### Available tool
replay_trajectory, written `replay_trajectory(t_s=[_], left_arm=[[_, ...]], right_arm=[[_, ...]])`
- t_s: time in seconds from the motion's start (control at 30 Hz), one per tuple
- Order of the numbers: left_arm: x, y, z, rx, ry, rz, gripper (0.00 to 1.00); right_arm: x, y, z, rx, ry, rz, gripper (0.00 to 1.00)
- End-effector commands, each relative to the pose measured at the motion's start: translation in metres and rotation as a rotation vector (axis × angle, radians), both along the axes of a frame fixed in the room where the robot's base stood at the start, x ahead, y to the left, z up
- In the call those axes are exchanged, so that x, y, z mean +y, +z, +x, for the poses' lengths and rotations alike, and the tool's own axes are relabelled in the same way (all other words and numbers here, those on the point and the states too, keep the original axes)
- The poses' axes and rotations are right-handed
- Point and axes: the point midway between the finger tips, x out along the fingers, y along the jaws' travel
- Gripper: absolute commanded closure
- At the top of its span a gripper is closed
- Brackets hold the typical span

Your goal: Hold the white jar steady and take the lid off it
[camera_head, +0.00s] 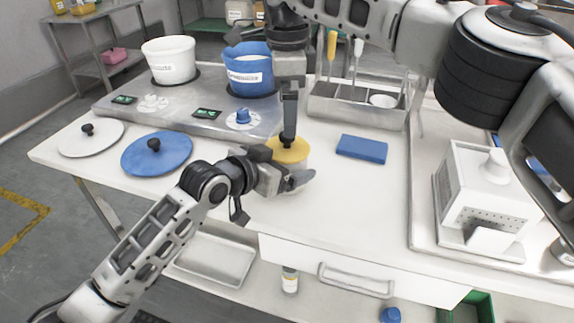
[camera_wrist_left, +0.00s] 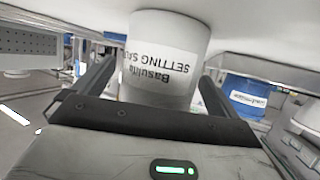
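The white jar (camera_head: 299,165) with a yellow lid (camera_head: 289,151) stands near the middle of the white table, partly hidden by my grippers. In the left wrist view the jar (camera_wrist_left: 163,50) shows a label that appears upside down. My left gripper (camera_head: 293,182) has its fingers on either side of the jar, close against its wall. In the left wrist view its fingers (camera_wrist_left: 160,85) flank the jar. My right gripper (camera_head: 288,138) points straight down at the middle of the lid, seen edge-on. Its finger gap is hidden.
A blue block (camera_head: 362,148) lies right of the jar. White (camera_head: 90,139) and blue (camera_head: 156,153) pot lids lie at left. White (camera_head: 168,60) and blue (camera_head: 249,72) pots stand on the stove behind. A utensil tray (camera_head: 350,112) and a white machine (camera_head: 482,195) stand right.

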Motion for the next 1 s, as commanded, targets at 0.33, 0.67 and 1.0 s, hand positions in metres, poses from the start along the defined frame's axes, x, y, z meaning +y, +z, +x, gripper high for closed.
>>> replay_trajectory(t_s=[0.33,0.67,1.0], left_arm=[[0.000,0.000,0.000,0.000,0.000,0.000,0.61],[0.000,0.000,0.000,0.001,0.000,0.000,0.61],[0.000,0.000,0.000,0.001,0.000,0.000,0.61]], right_arm=[[0.002,0.002,-0.003,-0.013,0.057,-0.018,0.00],[0.020,0.031,-0.029,-0.163,0.699,-0.257,0.00],[0.021,0.027,-0.033,-0.207,0.909,-0.351,0.00]])
